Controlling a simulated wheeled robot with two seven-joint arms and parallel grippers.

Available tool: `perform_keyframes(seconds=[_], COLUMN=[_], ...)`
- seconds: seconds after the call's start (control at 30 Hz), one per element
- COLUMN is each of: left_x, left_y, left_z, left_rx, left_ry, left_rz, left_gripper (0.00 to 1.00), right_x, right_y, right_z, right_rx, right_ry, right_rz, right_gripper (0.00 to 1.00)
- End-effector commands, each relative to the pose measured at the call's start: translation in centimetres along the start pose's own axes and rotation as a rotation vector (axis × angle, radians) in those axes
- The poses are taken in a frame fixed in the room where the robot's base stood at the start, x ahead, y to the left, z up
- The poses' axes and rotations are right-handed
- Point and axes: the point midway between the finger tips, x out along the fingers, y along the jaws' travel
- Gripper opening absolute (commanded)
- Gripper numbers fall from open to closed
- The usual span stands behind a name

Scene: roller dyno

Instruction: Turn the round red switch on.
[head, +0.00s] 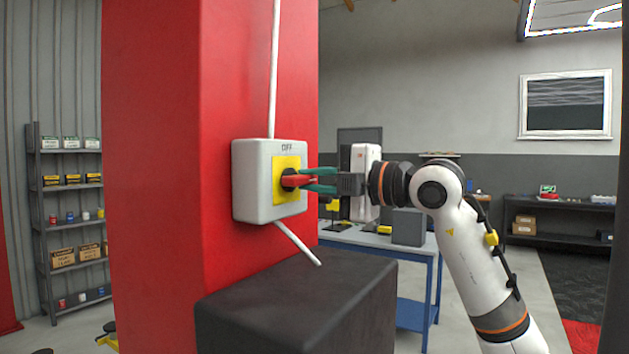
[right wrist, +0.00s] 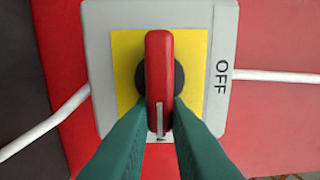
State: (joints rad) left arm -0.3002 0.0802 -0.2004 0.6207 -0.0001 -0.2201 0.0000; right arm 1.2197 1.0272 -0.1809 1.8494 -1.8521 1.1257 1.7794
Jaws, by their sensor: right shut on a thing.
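The red switch (head: 296,181) has a bar-shaped handle on a dark round base, on a yellow plate (head: 285,163) of a light grey box (head: 250,200). The box is fixed to a red column. "OFF" is printed at the top of the box. My right gripper (head: 312,181) reaches in from the right, its green fingers shut on the handle. In the right wrist view the handle (right wrist: 160,75) is between the fingertips (right wrist: 160,122). Its white mark (right wrist: 160,120) points down there, at a right angle to the "OFF" side. My left gripper is out of view.
A white cable runs up and another down from the box along the red column (head: 150,150). A dark block (head: 300,300) stands below the box. A blue workbench (head: 415,270) is behind my right arm. Shelves (head: 75,200) stand at the left.

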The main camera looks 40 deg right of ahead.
Motion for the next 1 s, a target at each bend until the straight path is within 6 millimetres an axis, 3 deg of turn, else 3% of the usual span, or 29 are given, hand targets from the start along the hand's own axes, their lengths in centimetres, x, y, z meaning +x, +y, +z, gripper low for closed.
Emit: perform_keyframes(seconds=[0.17,0.2,0.33,0.67,0.77,1.0], left_x=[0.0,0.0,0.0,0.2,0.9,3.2], left_y=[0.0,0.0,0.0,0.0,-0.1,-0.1], left_z=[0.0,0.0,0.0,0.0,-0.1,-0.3], left_rx=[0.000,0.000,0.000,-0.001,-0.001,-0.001], left_ry=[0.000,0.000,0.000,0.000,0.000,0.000], left_rz=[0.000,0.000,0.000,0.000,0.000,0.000], left_gripper=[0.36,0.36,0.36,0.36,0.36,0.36], right_x=[0.0,0.0,0.0,-0.3,-1.3,-6.3], right_y=[0.0,0.1,0.1,0.1,0.3,0.5], right_z=[0.0,0.0,0.0,0.0,-0.1,-0.2], right_rx=[0.003,0.003,0.003,0.001,0.000,0.000], right_ry=[0.000,0.000,-0.001,0.000,0.002,0.005], right_rz=[0.002,0.002,0.002,0.001,0.000,-0.001], right_gripper=[0.00,0.16,0.36,0.36,0.36,0.36])
